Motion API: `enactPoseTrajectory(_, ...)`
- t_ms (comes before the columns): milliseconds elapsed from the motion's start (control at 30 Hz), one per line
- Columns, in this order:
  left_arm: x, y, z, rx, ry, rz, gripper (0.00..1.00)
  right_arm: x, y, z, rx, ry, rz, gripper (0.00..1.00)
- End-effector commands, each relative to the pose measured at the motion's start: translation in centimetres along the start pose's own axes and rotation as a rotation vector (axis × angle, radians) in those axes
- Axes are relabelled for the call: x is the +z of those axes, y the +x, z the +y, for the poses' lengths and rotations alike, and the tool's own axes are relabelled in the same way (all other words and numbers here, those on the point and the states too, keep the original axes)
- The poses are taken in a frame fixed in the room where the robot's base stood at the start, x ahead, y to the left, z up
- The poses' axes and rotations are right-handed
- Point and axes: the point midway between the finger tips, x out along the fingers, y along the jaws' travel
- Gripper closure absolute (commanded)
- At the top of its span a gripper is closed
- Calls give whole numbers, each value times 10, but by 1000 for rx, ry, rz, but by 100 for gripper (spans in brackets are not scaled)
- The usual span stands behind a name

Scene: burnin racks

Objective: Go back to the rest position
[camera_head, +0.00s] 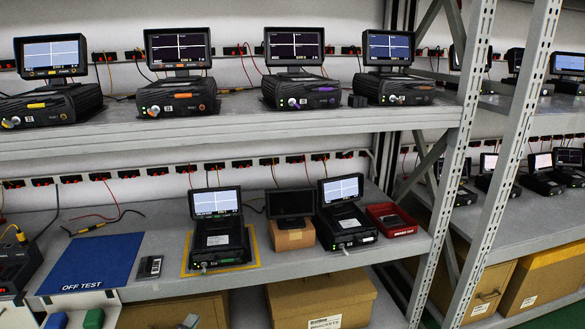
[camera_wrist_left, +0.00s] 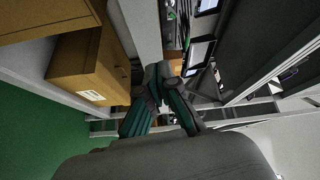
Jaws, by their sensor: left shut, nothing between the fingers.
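My left gripper (camera_wrist_left: 161,80) shows in the left wrist view, its two dark fingers with teal sides drawn together at the tips. It is shut and holds nothing. In the head view only a small grey tip of it (camera_head: 190,321) shows at the bottom edge, in front of a brown box (camera_head: 150,314) under the lower shelf. The rest of the left arm is out of the head view. My right gripper is in neither view.
The upper shelf (camera_head: 240,118) bears several black testers with screens. The lower shelf (camera_head: 165,215) holds two lit units, a dark screen on a small box, a red tray (camera_head: 391,219) and a blue OFF TEST mat (camera_head: 90,262). Brown boxes (camera_head: 320,301) stand below. A grey post (camera_head: 467,150) rises at right.

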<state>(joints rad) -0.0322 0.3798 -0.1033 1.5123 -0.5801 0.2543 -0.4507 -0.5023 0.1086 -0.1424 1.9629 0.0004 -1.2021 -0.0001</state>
Motion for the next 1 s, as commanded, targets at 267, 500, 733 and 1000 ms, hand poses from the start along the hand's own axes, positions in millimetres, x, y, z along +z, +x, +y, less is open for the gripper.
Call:
enactPoseTrajectory(267,-11,-106,125,346,-689,-600,100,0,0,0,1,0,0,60)
enactPoseTrajectory(500,-55,-190,183,588,-995,-911,100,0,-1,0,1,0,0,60)
enactPoseTrajectory(733,-96,-248,205,759,-1148,-1098,100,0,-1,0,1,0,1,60)
enactPoseTrajectory(1000,-117,-282,223,865,-1206,-1203,100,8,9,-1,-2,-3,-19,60)
